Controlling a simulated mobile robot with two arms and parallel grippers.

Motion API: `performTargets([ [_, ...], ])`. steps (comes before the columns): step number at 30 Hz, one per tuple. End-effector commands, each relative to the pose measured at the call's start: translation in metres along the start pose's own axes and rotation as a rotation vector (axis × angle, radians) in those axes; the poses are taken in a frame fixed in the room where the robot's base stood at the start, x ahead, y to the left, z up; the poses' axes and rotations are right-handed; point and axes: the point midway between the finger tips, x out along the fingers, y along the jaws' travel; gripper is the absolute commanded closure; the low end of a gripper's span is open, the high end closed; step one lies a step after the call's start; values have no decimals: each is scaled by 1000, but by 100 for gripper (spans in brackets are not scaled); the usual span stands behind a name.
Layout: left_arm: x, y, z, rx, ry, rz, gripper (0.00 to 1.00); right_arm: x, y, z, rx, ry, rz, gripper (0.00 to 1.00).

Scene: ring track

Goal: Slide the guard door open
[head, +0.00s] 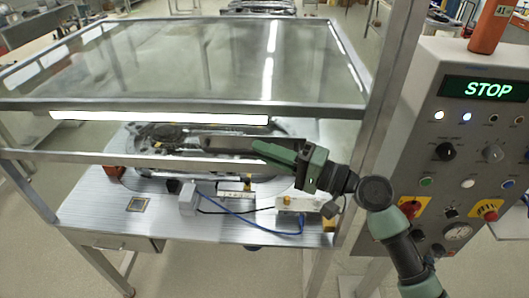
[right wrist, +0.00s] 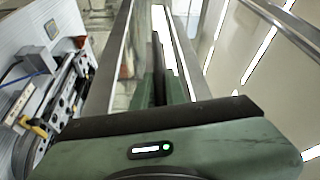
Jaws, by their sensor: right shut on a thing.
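The guard door (head: 75,156) is a clear pane with a metal lower rail across the front of the framed enclosure. Its lower rail is above the work table, with open space below it. My right gripper (head: 268,152) reaches in from the right and is shut at this rail, near its right part. In the right wrist view the green and dark fingers (right wrist: 160,85) are together beside a metal bar (right wrist: 108,62). The exact contact is hidden by the gripper body. My left gripper is not in view.
A control panel (head: 470,130) with a green STOP display (head: 489,89) stands at the right, close to my right arm. A metal post (head: 385,110) stands between it and the enclosure. The table (head: 90,212) bears a ring track (head: 150,178), small boxes and a blue cable (head: 255,226).

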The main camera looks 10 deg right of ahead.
Motion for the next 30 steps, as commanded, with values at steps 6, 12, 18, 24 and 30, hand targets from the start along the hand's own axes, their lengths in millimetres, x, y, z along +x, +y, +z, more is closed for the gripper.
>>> performTargets([
  [6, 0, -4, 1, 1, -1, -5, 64, 0, -1, 0, -1, 1, -2, 66],
  [12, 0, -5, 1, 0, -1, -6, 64, 0, 0, 0, 0, 1, -1, 66],
  [18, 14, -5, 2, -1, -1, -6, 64, -18, 5, 0, -1, 2, 2, 66],
  [24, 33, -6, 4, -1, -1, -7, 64, -54, 6, 1, -3, 1, 2, 66],
  [30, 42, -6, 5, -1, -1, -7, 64, -75, 2, 0, -1, 1, 0, 66],
])
